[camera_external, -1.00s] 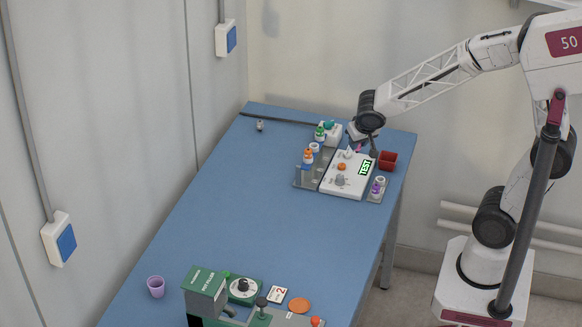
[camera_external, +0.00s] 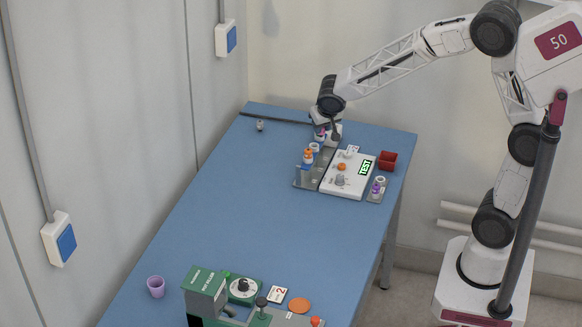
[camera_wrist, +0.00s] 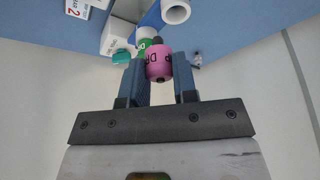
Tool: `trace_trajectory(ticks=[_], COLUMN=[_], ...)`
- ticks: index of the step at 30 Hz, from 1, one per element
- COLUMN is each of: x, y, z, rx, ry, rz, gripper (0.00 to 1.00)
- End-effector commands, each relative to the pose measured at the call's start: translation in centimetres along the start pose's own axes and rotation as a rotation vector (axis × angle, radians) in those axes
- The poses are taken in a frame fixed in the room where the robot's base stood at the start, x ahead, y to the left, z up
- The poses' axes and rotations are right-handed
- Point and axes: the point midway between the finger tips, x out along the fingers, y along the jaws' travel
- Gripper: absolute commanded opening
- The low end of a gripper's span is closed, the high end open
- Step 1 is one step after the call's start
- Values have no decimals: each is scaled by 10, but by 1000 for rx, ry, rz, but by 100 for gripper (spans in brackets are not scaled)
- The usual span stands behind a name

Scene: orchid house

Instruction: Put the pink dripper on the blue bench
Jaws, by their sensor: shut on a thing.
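The pink dripper (camera_wrist: 158,66) sits between the two fingers of my gripper (camera_wrist: 160,76) in the wrist view, and the fingers are shut on it. A dark tip shows at its top. In the external view my gripper (camera_external: 322,136) is at the far part of the blue bench (camera_external: 225,205), over the back left of the grey rack. Only a small spot of pink shows there. I cannot tell how high the dripper is held. A green bottle (camera_wrist: 143,45) shows just behind the dripper in the wrist view.
An orange-capped bottle (camera_external: 307,158) stands in the grey rack, left of a white TEST device (camera_external: 346,177). A red cup (camera_external: 387,160) and a purple bottle (camera_external: 376,188) are at the right. Green equipment (camera_external: 205,292) and a lilac cup (camera_external: 156,286) stand at the front. The bench's middle is clear.

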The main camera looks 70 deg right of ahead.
Motion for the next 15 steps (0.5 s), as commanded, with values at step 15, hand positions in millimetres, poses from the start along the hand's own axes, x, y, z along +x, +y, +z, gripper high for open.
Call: trace_trajectory(ticks=[15], x=[55], y=[-36], z=[-81], rx=[1], ry=[0], rz=[1], gripper=[1])
